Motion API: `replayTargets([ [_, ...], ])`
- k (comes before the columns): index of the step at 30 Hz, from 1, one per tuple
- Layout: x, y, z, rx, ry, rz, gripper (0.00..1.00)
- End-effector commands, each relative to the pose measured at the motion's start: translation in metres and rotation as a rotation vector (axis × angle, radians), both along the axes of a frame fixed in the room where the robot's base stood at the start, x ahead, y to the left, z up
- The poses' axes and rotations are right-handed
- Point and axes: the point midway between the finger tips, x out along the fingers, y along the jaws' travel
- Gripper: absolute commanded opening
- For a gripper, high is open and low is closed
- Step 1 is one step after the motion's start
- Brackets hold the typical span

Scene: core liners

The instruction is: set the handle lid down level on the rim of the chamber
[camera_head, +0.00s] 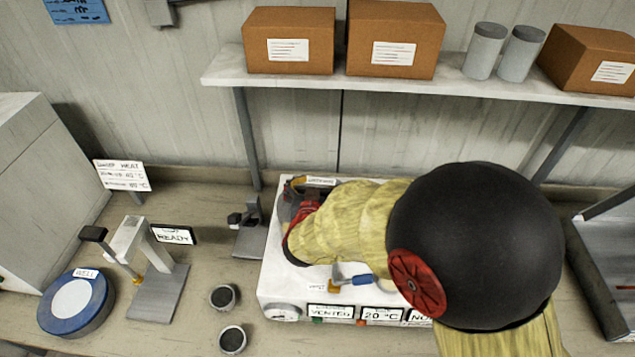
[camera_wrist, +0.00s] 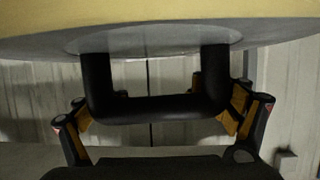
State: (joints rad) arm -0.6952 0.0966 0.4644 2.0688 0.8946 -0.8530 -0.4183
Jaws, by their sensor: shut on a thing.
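The handle lid (camera_wrist: 160,38) fills the top of the wrist view as a pale grey and yellowish disc. Its black U-shaped handle (camera_wrist: 155,108) lies between the orange-padded fingers of my gripper (camera_wrist: 165,106), which is shut on it. In the head view my gripper (camera_head: 300,212) is over the left part of the chamber (camera_head: 270,286), a white box with display labels on its front. My arm hides most of the chamber top and nearly all of the lid. I cannot tell whether the lid touches the rim or is level.
Left of the chamber are a blue round WELL (camera_head: 58,318), a grey stand (camera_head: 158,292), a small grey holder (camera_head: 250,238) and two dark-topped cylinders (camera_head: 224,297). A shelf (camera_head: 500,86) with boxes and grey cylinders runs behind. A grey tray (camera_head: 612,265) stands right.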

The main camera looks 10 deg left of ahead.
Motion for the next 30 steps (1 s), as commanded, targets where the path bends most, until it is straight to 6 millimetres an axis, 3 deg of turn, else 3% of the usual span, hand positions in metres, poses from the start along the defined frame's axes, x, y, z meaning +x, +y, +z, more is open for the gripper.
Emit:
replayTargets([
  [17, 0.0009, 0.0006, -0.0075, 0.002, -0.004, 0.0, 0.23],
  [18, 0.0009, 0.0006, -0.0068, 0.002, -0.004, 0.0, 0.84],
  [26, 0.0004, 0.0003, -0.0079, 0.001, -0.002, 0.0, 0.99],
  [30, 0.0002, 0.0002, -0.0084, 0.0, -0.001, 0.0, 1.0],
])
